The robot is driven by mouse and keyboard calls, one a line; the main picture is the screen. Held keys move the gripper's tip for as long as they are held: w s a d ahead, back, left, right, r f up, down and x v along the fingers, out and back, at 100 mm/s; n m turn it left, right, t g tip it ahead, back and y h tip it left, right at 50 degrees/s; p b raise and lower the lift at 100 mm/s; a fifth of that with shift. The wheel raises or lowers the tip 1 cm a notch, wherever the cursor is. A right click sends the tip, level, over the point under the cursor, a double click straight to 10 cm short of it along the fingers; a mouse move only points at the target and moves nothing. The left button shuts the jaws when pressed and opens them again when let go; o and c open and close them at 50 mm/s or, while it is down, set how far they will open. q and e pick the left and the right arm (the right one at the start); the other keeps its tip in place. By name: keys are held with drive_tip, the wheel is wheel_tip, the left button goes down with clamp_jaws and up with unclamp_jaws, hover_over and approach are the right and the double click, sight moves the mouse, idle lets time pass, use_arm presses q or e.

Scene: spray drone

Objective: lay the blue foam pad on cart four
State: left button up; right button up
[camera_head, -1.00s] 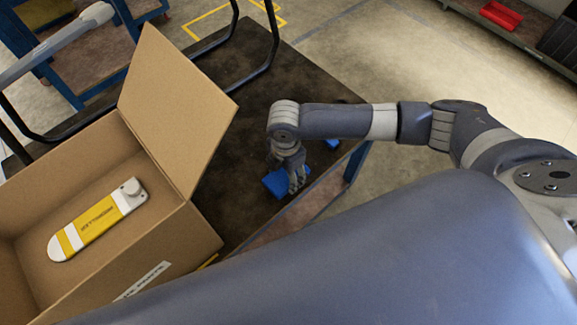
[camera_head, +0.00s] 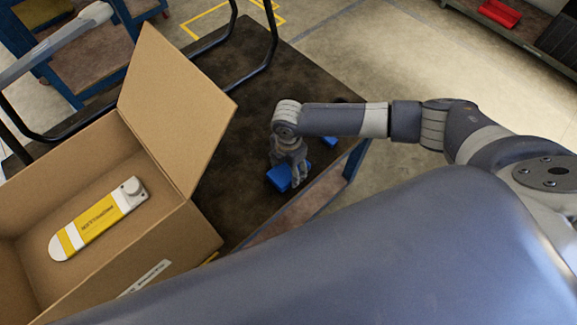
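A dark-topped cart (camera_head: 235,115) stands in the middle. My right gripper (camera_head: 296,180) points down over its right part, near the front edge. Its fingers are against a small blue block, which looks like the blue foam pad (camera_head: 279,178), with blue showing on both sides of them. They appear shut on it, though the fingertips are small and partly hidden. I cannot tell whether the pad touches the cart top. A second blue piece (camera_head: 330,141) lies at the cart's right edge, partly behind my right arm. No cart number is readable. My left gripper is not in view.
An open cardboard box (camera_head: 165,245) stands left of the pad, its raised flap (camera_head: 175,105) close to my gripper's side. A yellow-and-white device (camera_head: 97,218) lies inside. A blue-framed cart (camera_head: 85,50) and a shelf with a red tray (camera_head: 500,14) stand farther back.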

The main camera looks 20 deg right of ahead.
sight(289, 169)
drive_tip(key=shift+o, duration=0.9)
drive_tip(key=shift+r, duration=0.15)
wheel_tip(289, 169, up, 12)
